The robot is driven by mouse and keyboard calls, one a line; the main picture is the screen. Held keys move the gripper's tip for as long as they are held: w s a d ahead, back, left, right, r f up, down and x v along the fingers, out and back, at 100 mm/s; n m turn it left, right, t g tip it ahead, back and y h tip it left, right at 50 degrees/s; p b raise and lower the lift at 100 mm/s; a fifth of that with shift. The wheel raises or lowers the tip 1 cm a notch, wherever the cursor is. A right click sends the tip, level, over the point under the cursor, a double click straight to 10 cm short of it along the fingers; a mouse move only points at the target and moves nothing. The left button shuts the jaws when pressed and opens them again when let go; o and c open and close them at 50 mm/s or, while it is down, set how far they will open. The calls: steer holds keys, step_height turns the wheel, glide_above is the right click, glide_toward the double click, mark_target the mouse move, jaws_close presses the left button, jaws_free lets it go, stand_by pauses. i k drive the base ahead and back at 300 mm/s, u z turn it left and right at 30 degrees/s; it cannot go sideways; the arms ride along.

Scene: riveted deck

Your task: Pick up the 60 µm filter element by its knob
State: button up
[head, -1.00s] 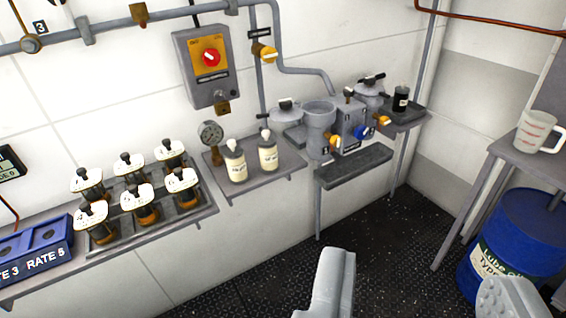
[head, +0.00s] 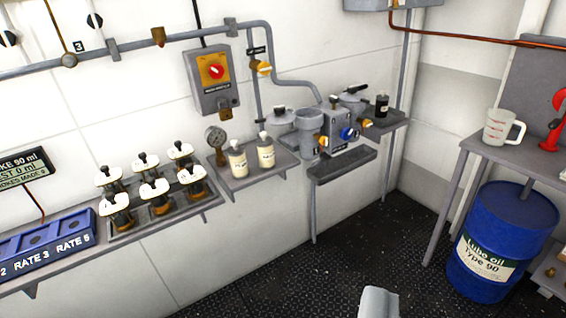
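Several filter elements with white round tops, dark upright knobs and amber bodies stand in two rows in a grey rack (head: 122,238) on the left wall shelf. The front ones include a left element (head: 117,212), a middle element (head: 154,195) and a right element (head: 191,182). Marks on the tops are too small to read, so I cannot tell which is 60 µm. One finger of my gripper (head: 378,303) shows at the bottom edge, over the floor, far right of the rack. The other finger is out of view. No finger lies against the visible one, and nothing is seen held.
A blue rate-marked block (head: 45,250) sits left of the rack. Two bottles (head: 237,160) and a gauge (head: 216,138) stand to its right, then a grey filter housing (head: 309,130). A blue drum (head: 500,235) stands below the right bench. The floor (head: 330,265) between is clear.

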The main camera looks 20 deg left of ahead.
mark_target(264, 143)
steer(key=z, duration=1.15)
steer(key=i, duration=2.2)
steer(key=u, duration=2.8)
steer(key=k, duration=0.6)
